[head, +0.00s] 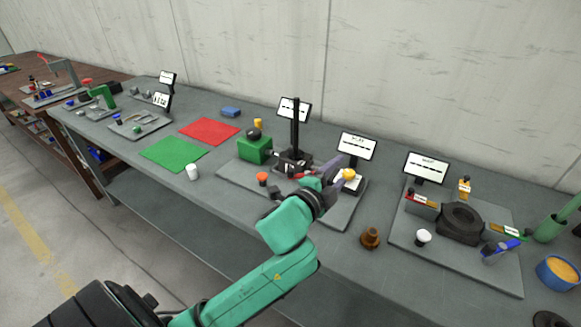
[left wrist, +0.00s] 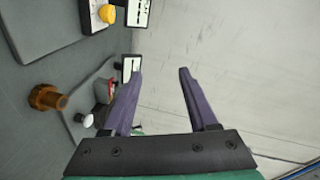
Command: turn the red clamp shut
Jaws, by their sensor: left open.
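The red clamp (head: 421,201) is a small red part with a white label on the left side of a round black block (head: 461,223), on the right grey plate in the head view. A bit of red (left wrist: 112,87), partly covered by a finger, shows in the left wrist view. My left gripper (head: 342,166) is open and empty, with purple fingers, above the middle plate and to the left of the red clamp, apart from it. In the left wrist view, the left gripper (left wrist: 160,72) has bare wall between its fingers. My right gripper is not in view.
A green part (head: 510,230) sits right of the black block, with a blue-handled item (head: 500,248) near it. A white knob (head: 423,237) stands in front. A brown knob (head: 370,238) stands between the plates. A signboard (head: 427,168) stands behind the right plate.

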